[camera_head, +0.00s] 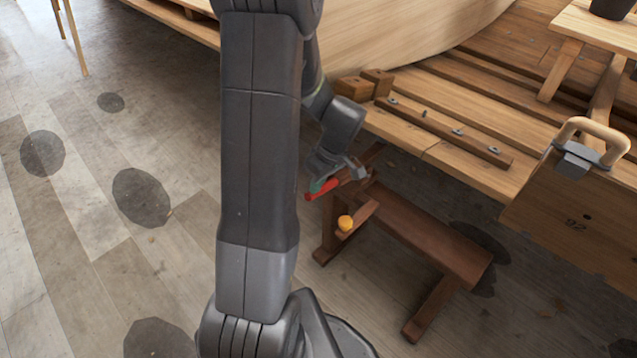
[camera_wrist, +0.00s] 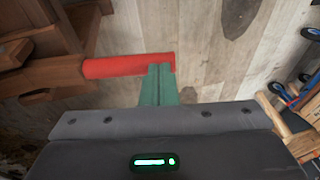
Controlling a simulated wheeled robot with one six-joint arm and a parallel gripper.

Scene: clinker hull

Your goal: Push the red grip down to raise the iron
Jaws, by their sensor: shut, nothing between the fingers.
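The red grip (camera_head: 324,189) is a short red bar at the upper end of a low brown wooden bench (camera_head: 425,235). In the wrist view the red grip (camera_wrist: 115,67) lies sideways, with its left end meeting brown wood. My gripper (camera_head: 318,185) is shut and empty at the grip. Its green fingers (camera_wrist: 160,72) overlap the grip's right end in the wrist view. I cannot tell whether they touch it. I cannot make out the iron for certain; my arm hides part of this area.
A grey clamp with a wooden handle (camera_head: 592,140) is at the right.

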